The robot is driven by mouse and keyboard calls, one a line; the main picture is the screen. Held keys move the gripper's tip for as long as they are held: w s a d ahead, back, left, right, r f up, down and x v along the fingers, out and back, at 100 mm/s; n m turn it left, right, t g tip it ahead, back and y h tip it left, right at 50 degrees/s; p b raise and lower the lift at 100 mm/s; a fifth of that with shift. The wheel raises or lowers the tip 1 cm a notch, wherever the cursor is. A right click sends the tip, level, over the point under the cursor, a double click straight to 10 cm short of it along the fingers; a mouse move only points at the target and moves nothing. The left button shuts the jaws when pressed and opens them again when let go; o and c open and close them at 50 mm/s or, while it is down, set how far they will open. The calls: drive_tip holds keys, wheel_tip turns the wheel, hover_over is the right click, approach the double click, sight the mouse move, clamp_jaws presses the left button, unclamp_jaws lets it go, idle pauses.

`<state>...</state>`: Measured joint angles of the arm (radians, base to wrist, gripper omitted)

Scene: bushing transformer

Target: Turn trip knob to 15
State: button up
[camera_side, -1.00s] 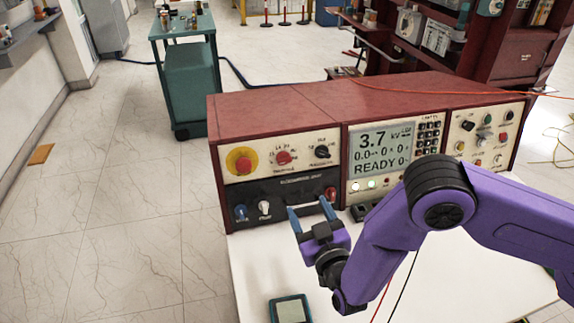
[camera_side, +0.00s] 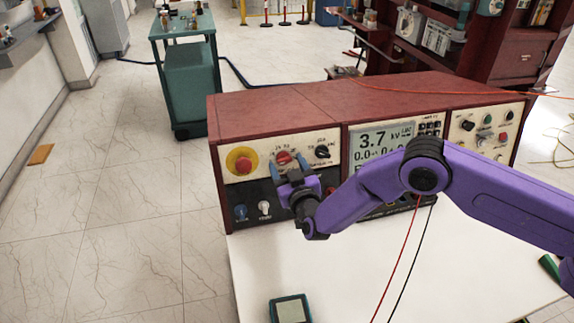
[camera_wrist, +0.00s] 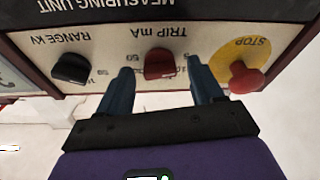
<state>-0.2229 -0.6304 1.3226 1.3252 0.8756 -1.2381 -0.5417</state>
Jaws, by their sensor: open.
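In the wrist view, which shows the panel upside down, the trip knob (camera_wrist: 160,65) lies between my two blue fingers. The dial numbers around it are partly hidden and too small to read surely, so I cannot tell its setting. In the side view the trip knob (camera_side: 284,157) shows just above my gripper (camera_side: 289,163). My gripper is open, with one finger on each side of the knob and gaps visible in the wrist view.
The black RANGE kV knob (camera_wrist: 72,68) is on one side of the trip knob. The red STOP button (camera_wrist: 246,78) on its yellow disc is on the other, close to a finger. Below are blue and white controls (camera_side: 264,208). A display (camera_side: 375,140) reads 3.7 kV.

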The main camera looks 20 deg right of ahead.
drive_tip(key=shift+w, duration=0.35)
drive_tip(key=c, duration=1.1)
drive_tip(key=shift+o, duration=0.2)
